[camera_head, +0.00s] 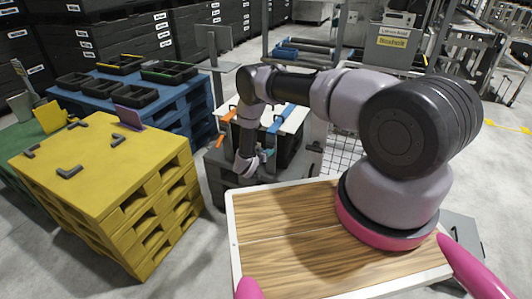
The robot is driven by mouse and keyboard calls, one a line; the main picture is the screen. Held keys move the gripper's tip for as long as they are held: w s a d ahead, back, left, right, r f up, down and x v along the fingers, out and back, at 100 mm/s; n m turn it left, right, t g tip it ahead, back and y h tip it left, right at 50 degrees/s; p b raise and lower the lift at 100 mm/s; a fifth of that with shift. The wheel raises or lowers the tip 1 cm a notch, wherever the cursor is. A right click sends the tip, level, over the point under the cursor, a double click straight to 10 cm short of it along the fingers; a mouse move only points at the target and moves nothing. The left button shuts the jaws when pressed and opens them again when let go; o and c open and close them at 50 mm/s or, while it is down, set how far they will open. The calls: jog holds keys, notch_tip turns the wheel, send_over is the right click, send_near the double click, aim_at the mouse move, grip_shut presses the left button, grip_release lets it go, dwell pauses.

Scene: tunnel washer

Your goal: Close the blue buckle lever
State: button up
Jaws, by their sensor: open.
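A dark case with a white lid (295,119) stands on a grey stand beyond my arm. A blue strap piece (280,119) runs over the right part of the lid toward its near edge; I take it for the blue buckle lever, but cannot tell its exact angle. An orange strap piece (226,133) lies at the lid's left side. My gripper (262,157) is open and low at the near side of the case, just below the blue piece. The fingers are small here, and I cannot tell whether they touch it. My forearm hides part of the lid's middle.
Yellow pallets (75,150) with black corner brackets stand to the left. A grey post with a flat plate (214,70) rises left of my arm. A wire mesh (342,152) stands right of the case.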

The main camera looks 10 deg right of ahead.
jog(key=shift+c, duration=0.3)
grip_shut()
dwell(1.2)
